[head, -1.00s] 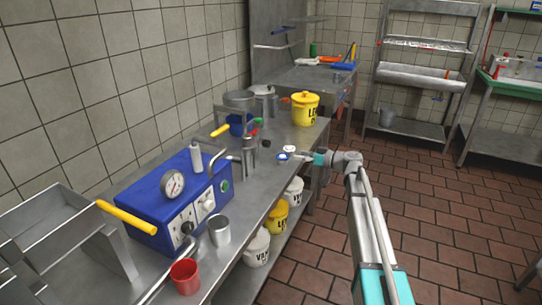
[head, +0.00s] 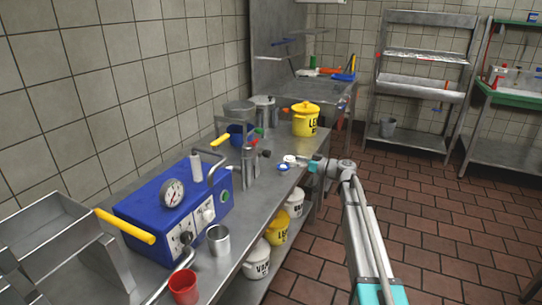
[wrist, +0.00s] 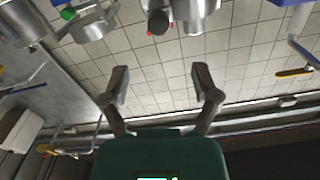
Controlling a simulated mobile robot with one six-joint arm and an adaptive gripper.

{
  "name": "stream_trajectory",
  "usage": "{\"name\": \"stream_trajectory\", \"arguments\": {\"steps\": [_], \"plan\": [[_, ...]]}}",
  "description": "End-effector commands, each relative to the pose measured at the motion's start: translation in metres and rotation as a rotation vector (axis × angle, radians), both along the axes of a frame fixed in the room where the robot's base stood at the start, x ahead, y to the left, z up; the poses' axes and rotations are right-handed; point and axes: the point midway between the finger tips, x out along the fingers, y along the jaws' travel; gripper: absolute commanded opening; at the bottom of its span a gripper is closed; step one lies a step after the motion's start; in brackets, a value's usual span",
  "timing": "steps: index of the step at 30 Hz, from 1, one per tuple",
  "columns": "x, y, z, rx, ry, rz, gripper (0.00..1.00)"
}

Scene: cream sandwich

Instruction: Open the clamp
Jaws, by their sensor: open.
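I cannot clearly pick out the clamp. A steel cylinder assembly (head: 249,166) with a black-ended part (head: 265,153) stands on the steel table, past the blue machine. My gripper (head: 303,163) is over the table's right edge, apart from and to the right of that assembly. In the wrist view my gripper (wrist: 162,83) has its fingers spread with nothing between them. A black round end (wrist: 158,22) and a steel cylinder (wrist: 194,15) show beyond the fingertips at the top of the wrist view.
The blue machine (head: 150,210) with a gauge fills the near table (head: 228,262). A steel cup (head: 219,240) and a red cup (head: 184,287) stand before it. A yellow bucket (head: 305,125) stands behind. Small blue and white items lie by my gripper. The tiled floor at right is clear.

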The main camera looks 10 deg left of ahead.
Motion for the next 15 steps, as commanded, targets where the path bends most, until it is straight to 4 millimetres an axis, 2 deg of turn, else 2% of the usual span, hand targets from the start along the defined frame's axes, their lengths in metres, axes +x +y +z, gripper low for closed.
{"name": "stream_trajectory", "arguments": {"steps": [15], "plan": [[0.028, 0.074, 0.000, 0.000, 0.000, 0.001, 0.79]]}}
